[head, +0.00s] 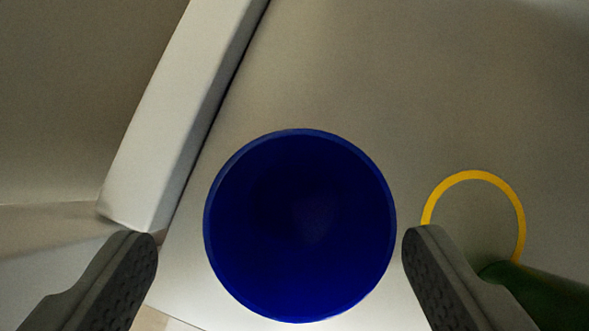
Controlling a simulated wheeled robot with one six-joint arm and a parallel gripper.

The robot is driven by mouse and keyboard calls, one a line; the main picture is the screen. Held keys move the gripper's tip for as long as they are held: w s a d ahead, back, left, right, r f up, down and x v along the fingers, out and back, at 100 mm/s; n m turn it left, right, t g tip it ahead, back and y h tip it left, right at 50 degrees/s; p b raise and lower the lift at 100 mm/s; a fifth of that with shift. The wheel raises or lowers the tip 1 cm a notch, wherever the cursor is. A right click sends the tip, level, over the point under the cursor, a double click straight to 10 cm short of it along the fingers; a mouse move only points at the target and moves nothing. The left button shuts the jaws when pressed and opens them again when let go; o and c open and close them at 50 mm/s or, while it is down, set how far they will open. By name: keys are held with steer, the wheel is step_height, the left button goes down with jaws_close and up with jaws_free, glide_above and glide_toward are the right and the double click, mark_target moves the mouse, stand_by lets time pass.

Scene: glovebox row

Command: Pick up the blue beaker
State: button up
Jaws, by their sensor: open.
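The blue beaker (300,226) is seen from above as a large round dark-blue opening with a thin rim, near the middle of the head view. It stands on a pale grey surface. My gripper (277,250) is open, with one dark ridged finger at the lower left and the other at the lower right. The beaker's rim shows between the two fingers, with a wider gap on the left than on the right. I see no contact. The beaker's sides and base are hidden below its rim.
A raised pale bar or wall (180,125) runs slantwise along the left. A yellow ring (474,174) lies on the surface (400,80) at the right. A dark green object (540,293) shows at the lower right, partly behind the right finger. The upper right is clear.

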mark_target(294, 163)
steer(key=shift+d+x, duration=0.15)
steer(key=shift+x, duration=1.4)
steer(key=shift+d+x, duration=0.15)
steer(key=shift+x, duration=1.35)
steer(key=shift+w, duration=0.15)
steer(key=c, duration=1)
steer(key=shift+c, duration=0.2)
